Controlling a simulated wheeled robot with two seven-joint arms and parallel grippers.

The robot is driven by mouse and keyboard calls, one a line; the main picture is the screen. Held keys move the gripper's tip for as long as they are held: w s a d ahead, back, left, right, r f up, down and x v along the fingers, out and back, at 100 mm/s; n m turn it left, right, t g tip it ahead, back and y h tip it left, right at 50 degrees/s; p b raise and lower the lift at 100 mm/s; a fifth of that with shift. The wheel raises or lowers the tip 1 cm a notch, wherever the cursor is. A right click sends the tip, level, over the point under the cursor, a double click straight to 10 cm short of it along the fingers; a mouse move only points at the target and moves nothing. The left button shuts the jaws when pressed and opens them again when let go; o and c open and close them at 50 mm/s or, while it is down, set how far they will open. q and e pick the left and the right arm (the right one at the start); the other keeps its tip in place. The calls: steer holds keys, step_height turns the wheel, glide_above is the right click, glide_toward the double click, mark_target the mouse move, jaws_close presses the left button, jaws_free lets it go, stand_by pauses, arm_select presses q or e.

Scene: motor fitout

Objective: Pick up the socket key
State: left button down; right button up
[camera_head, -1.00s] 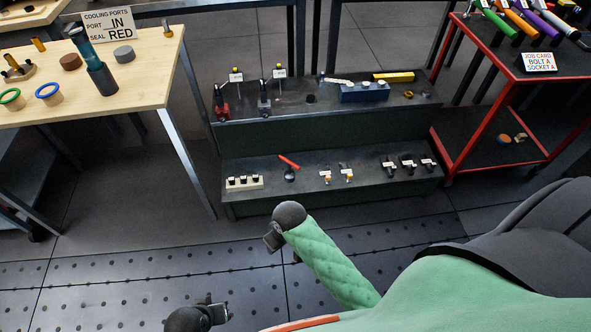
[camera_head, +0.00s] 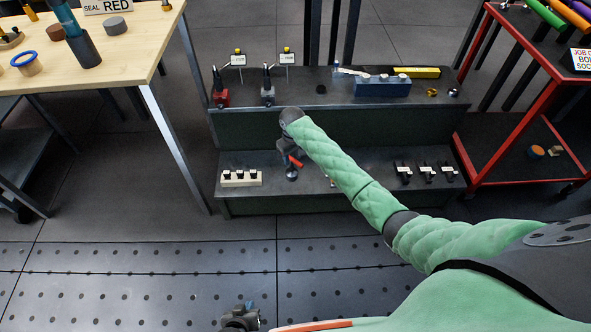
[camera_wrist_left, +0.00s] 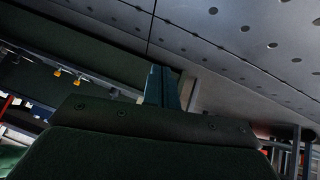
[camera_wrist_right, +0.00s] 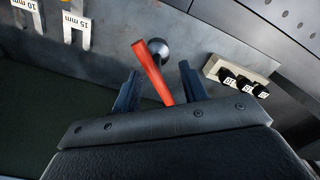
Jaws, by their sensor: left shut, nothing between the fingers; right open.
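The socket key appears to be the red-handled tool (camera_head: 296,161) with a dark round end, on the lower shelf of the dark step unit. In the right wrist view its red handle (camera_wrist_right: 152,70) points up between the fingers, with the dark ball-like end (camera_wrist_right: 158,46) beyond. My right gripper (camera_head: 288,154) is directly over it and open; its fingers (camera_wrist_right: 158,88) stand apart on either side of the handle, and I cannot tell whether they touch it. My left gripper (camera_head: 246,310) is low at the bottom edge, shut and empty; its fingers also show in the left wrist view (camera_wrist_left: 163,86).
A pale block with black sockets (camera_head: 241,178) lies left of the tool. Black labelled parts (camera_head: 426,172) sit further right. Flat wrenches marked 10 mm and 15 mm (camera_wrist_right: 78,25) lie nearby. The upper shelf (camera_head: 340,99) holds a blue block (camera_head: 382,87). A wooden table (camera_head: 120,50) stands left.

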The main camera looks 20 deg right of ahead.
mark_target(292, 172)
steer(key=shift+w+d+f+b, duration=0.35)
steer(key=shift+w+d, duration=0.25)
steer(key=shift+w, duration=0.2)
steer(key=shift+w+d, duration=0.1)
step_height(292, 172, down, 2)
steer(key=shift+f, duration=0.4)
steer(key=f, duration=0.2)
steer(key=a+f+b, duration=0.1)
steer(key=f, duration=0.1)
steer(key=shift+w+f+b, duration=0.2)
steer(key=shift+b, duration=0.1)
steer(key=shift+f, duration=0.25)
arm_select(q)
steer(key=w+d+r+t+h, duration=0.1)
steer(key=w+d+r+t, duration=0.1)
steer(key=w+r+t, duration=0.4)
steer(key=w+r, duration=0.5)
steer(key=r, duration=0.3)
steer(key=shift+w+t, duration=0.2)
steer(key=shift+t, duration=0.2)
arm_select(e)
steer(key=shift+c, duration=0.2)
arm_select(q)
steer(key=shift+f, duration=0.1)
arm_select(e)
jaws_close()
